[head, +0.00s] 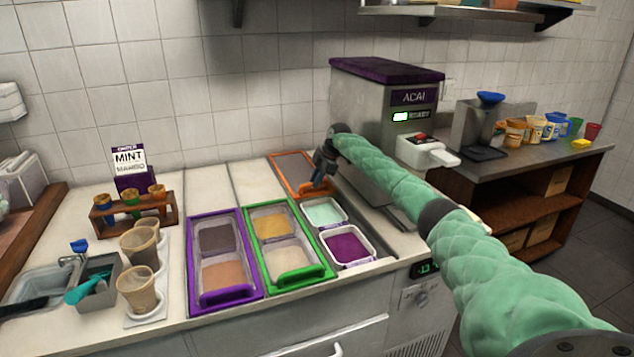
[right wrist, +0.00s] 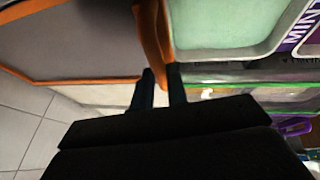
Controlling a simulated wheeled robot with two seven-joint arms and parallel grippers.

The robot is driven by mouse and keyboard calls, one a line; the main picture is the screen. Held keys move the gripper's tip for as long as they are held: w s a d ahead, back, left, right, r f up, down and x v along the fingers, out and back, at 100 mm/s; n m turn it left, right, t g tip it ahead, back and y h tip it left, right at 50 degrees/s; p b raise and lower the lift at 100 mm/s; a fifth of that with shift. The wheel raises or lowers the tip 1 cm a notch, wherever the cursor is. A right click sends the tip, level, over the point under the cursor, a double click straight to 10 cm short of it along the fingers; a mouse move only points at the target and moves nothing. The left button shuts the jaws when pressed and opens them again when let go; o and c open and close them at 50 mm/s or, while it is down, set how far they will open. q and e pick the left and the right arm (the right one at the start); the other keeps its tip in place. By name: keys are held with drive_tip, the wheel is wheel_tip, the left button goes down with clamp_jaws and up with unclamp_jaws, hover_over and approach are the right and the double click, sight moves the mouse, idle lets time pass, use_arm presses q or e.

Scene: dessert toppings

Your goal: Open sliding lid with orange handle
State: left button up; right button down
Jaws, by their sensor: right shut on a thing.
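The orange-framed sliding lid (head: 292,165) lies at the back of its bay, with its orange handle (head: 309,188) at the near end. In front of it, a mint-green topping pan (head: 324,212) and a purple topping pan (head: 346,247) are uncovered. My right gripper (head: 320,180) reaches down from the right and is shut on the orange handle. In the right wrist view, its two dark fingers (right wrist: 160,84) pinch the orange handle (right wrist: 152,38), beside the mint pan (right wrist: 222,22). My left gripper is not in view.
A green-framed lid (head: 291,276) and a purple-framed lid (head: 226,295) cover pans to the left. The acai machine (head: 385,110) stands behind and right of the orange lid, close to my right arm. Cups (head: 138,287) stand farther left.

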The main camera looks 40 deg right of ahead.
drive_tip(key=c, duration=1.4)
unclamp_jaws()
drive_tip(key=shift+s, duration=0.1)
